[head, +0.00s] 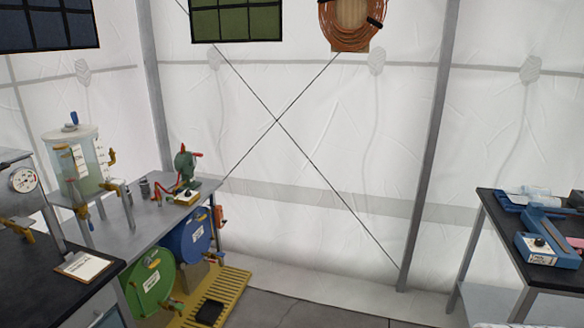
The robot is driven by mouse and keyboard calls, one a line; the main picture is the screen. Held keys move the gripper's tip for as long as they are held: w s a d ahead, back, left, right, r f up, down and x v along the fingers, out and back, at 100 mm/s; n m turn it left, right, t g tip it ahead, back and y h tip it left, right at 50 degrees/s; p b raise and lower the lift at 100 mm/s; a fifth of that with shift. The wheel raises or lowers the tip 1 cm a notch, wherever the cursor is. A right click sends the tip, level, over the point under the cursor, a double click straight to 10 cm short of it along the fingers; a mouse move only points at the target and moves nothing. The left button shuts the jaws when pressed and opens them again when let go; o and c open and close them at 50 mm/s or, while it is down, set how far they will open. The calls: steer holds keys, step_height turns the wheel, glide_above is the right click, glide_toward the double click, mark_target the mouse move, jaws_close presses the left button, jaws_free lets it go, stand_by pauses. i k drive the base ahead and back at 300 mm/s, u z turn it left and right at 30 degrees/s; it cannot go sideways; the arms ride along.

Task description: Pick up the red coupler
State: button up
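No part is clearly recognizable as the red coupler. Small red parts (197,155) show on a green device (184,165) at the far end of the grey metal bench (160,215). An orange-red item (220,216) hangs at the bench's right end, beside the blue drum. Both are too small to identify for certain. My gripper is not in view.
A clear tank (88,165) with yellow taps stands on the bench. A green drum (150,280) and blue drum (190,238) lie below, by a yellow grating (228,290). A black-topped table (490,205) stands right. Floor (310,312) between is clear.

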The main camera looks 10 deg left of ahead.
mark_target(158, 198)
steer(key=i, duration=1.45)
steer(key=u, duration=0.35)
steer(key=i, duration=0.75)
steer(key=u, duration=0.55)
steer(key=i, duration=0.65)
steer(key=u, duration=0.85)
steer(key=i, duration=0.5)
steer(key=u, duration=0.65)
steer(key=i, duration=0.55)
steer(key=u, duration=0.3)
